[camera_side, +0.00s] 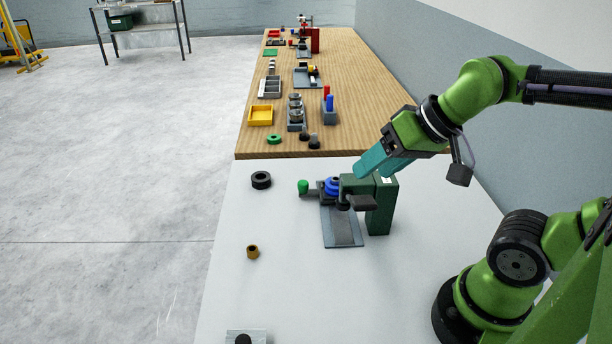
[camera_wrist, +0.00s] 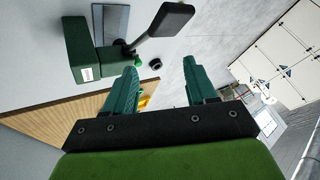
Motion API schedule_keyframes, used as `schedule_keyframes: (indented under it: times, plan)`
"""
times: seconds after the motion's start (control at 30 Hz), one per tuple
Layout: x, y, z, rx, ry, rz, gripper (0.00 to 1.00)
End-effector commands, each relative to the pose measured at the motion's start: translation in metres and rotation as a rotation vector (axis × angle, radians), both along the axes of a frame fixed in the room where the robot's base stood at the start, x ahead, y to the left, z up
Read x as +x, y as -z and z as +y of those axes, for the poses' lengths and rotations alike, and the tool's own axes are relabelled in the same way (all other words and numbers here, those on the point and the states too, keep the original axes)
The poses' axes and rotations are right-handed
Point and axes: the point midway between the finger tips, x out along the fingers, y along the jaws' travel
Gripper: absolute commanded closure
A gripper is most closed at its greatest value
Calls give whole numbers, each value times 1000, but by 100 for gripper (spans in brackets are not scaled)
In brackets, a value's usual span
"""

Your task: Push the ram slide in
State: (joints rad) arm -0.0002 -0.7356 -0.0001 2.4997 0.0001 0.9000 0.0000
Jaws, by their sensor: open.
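A small press with a dark green body (camera_side: 380,205) stands on a grey base plate (camera_side: 343,228) on the white table. A blue round part (camera_side: 333,186) sits at its left, with a green knob (camera_side: 303,187) sticking out on that side. I cannot tell for sure which part is the ram slide. A dark lever with a flat pad (camera_side: 362,203) reaches toward the front; the pad also shows large in the wrist view (camera_wrist: 172,18). My gripper (camera_side: 366,170) is open and empty, its teal fingers above and just behind the press head; any contact is unclear. The wrist view shows both fingers (camera_wrist: 160,88) apart.
A black ring (camera_side: 261,180) and a brass-coloured nut (camera_side: 252,251) lie left of the press. A clear block with a dark spot (camera_side: 245,337) is at the front edge. Behind, a wooden bench (camera_side: 350,110) carries a yellow tray (camera_side: 260,116) and several small fixtures. White table around the press is mostly free.

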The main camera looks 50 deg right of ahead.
Motion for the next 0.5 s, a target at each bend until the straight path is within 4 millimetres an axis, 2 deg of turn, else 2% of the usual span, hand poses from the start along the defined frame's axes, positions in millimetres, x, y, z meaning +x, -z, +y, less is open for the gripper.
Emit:
schedule_keyframes:
  times: [0.07,0.17,0.33,0.5]
  plan:
    - [5,10,-1,3,3,47,44]
    - [25,12,-6,5,14,103,44]
    - [80,11,-22,-2,39,230,44]
    - [139,20,-43,-25,69,360,44]
